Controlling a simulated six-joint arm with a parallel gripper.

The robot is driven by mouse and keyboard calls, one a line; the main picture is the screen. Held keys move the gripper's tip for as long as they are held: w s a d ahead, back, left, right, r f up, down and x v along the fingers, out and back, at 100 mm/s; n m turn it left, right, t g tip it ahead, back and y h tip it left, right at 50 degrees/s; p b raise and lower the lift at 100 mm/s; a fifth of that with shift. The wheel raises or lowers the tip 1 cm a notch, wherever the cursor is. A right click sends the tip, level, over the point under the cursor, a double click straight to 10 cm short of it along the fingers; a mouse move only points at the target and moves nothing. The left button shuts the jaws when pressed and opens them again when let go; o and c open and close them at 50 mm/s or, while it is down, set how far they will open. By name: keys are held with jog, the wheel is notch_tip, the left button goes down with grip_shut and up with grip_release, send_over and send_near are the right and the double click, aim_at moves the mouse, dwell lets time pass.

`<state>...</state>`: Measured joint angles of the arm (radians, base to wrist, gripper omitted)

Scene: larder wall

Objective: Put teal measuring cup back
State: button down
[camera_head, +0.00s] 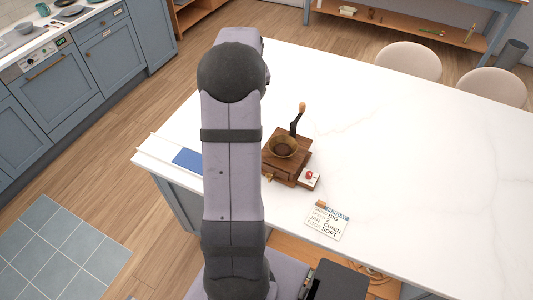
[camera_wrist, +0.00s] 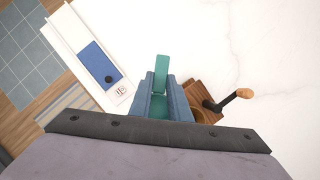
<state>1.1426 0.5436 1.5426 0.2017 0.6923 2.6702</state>
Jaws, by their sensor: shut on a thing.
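The teal measuring cup (camera_wrist: 161,72) shows in the wrist view, its flat handle pointing up the picture and away from me. My gripper (camera_wrist: 160,100) is shut on it, with one blue-grey finger on each side. The fingers and wrist hide part of the cup. It hangs over or near the white counter; I cannot tell its height. In the head view, my own arm hides both the gripper and the cup.
A wooden coffee grinder (camera_head: 287,158) with a crank stands close on the right; it also shows in the wrist view (camera_wrist: 203,92). A white panel with a blue patch (camera_head: 187,160) lies at the counter's left edge. A lettered card (camera_head: 328,222) lies in front. The counter's right is clear.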

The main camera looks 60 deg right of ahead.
jog(key=b+x, duration=0.5)
jog(key=x, duration=0.1)
jog(key=s+a+f+b+x, duration=0.1)
jog(key=b+x, duration=0.4)
jog(key=x, duration=0.1)
jog(key=s+a+b+x, duration=0.1)
jog(key=b+x, duration=0.4)
jog(key=x, duration=0.2)
jog(key=shift+a+f, duration=0.15)
jog(key=shift+f, duration=0.15)
jog(key=r, duration=0.1)
jog(key=w+d+r, duration=0.1)
jog(key=r, duration=0.1)
jog(key=d+r, duration=0.1)
jog(key=r, duration=0.1)
jog(key=shift+w+d+r, duration=0.1)
jog(key=shift+w+d, duration=0.05)
jog(key=shift+d, duration=0.05)
jog(key=shift+f+p, duration=1.45)
jog(key=shift+f, duration=3.6)
